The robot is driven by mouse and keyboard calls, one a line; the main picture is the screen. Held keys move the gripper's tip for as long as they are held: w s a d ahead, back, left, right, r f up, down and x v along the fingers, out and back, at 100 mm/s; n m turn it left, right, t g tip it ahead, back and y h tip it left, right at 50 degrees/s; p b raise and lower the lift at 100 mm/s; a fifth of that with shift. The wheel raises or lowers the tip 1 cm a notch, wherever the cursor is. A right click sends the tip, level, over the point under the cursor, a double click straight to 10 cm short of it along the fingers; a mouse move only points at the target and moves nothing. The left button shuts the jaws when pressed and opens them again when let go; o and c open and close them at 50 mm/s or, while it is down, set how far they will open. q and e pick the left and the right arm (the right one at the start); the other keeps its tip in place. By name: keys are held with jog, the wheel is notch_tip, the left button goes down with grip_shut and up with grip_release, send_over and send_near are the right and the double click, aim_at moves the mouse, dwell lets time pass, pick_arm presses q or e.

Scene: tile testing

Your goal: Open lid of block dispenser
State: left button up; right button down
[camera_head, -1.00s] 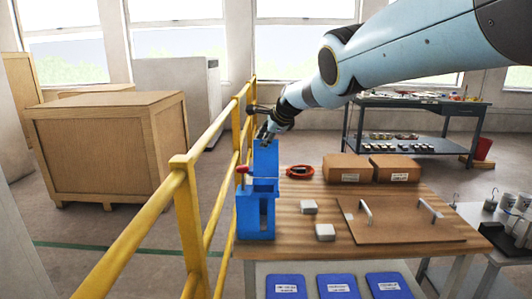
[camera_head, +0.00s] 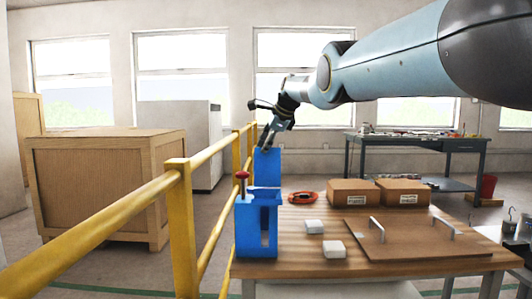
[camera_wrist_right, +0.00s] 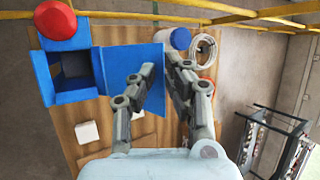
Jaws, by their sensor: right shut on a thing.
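The blue block dispenser (camera_head: 257,236) stands at the left end of the wooden table. A red knob (camera_head: 242,175) stands at its left side. Its blue lid (camera_head: 266,166) is raised and reaches up behind the body. In the wrist view the lid (camera_wrist_right: 118,62) is swung to the right of the dispenser's uncovered dark opening (camera_wrist_right: 72,68). My right gripper (camera_head: 266,146) is at the lid's top edge, shut on it. In the wrist view its fingers (camera_wrist_right: 158,68) are on either side of the lid's right edge. My left gripper is not in view.
A yellow railing (camera_head: 180,215) runs close along the left of the dispenser. Two white blocks (camera_head: 333,249), a red ring (camera_head: 303,197), two cardboard boxes (camera_head: 353,192) and a board with handles (camera_head: 412,238) are on the table.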

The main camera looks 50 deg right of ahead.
jog(key=shift+s+a+f, duration=0.1)
jog(key=shift+s+f, duration=0.05)
jog(key=shift+f, duration=0.45)
jog(key=c, duration=1.6)
grip_release()
jog(key=shift+c, duration=0.2)
jog(key=shift+o, duration=0.5)
jog(key=shift+w+f, duration=0.15)
jog(key=shift+w, duration=0.05)
jog(key=shift+d, duration=0.2)
jog(key=shift+d+r, duration=0.1)
jog(key=shift+r, duration=0.15)
jog(key=shift+s+d+r, duration=0.1)
jog(key=shift+s+d+r, duration=0.2)
jog(key=shift+s+r, duration=0.15)
jog(key=shift+r, duration=0.15)
jog(key=a+v, duration=0.1)
jog(key=v, duration=0.9)
jog(key=shift+r, duration=0.25)
